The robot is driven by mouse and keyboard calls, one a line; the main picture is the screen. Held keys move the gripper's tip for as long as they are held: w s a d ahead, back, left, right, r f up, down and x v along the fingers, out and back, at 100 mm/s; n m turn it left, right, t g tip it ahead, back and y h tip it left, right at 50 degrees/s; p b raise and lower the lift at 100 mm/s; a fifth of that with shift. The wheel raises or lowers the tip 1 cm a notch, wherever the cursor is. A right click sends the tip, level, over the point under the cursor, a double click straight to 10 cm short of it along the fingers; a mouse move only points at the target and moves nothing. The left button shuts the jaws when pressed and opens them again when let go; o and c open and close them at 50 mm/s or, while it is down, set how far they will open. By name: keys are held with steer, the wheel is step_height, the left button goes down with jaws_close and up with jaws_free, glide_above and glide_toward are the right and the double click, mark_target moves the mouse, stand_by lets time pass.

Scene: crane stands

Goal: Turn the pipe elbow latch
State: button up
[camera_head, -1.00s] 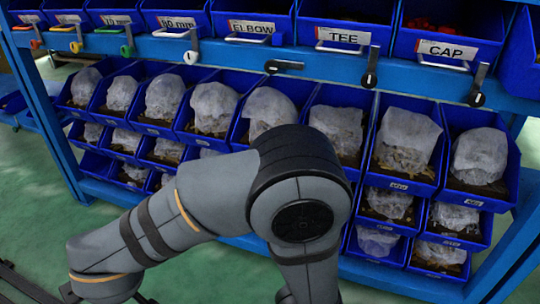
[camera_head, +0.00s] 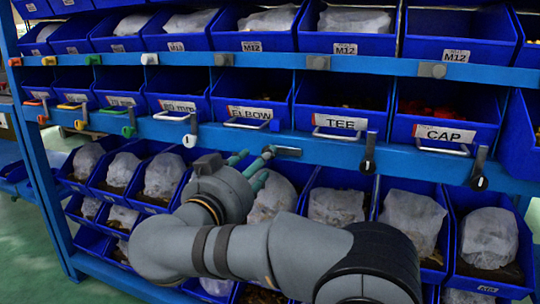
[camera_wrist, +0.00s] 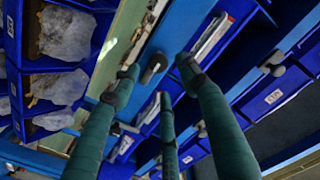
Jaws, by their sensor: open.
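The elbow bin (camera_head: 250,113), a blue drawer labelled ELBOW, sits in the labelled row. Its latch (camera_head: 285,151) is a small grey lever on the blue rail below the bin's right side. It lies nearly level, and its left end is hidden by a fingertip in the head view. My gripper (camera_head: 255,160) is open, with green fingers reaching up to the rail just left of the visible lever. In the wrist view, the dark latch (camera_wrist: 153,70) shows between the spread fingertips of my gripper (camera_wrist: 158,78). I cannot tell whether any finger touches it.
The tee latch (camera_head: 369,153) and cap latch (camera_head: 479,168) stand upright to the right. A white-handled latch (camera_head: 191,130) stands to the left. Bins with bagged parts (camera_head: 338,207) fill the row below, close to my arm. M12 bins (camera_head: 360,42) stand above.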

mark_target(281, 152)
steer(key=x, duration=0.7)
steer(key=shift+b, duration=0.35)
steer(key=shift+c, duration=1)
jaws_close()
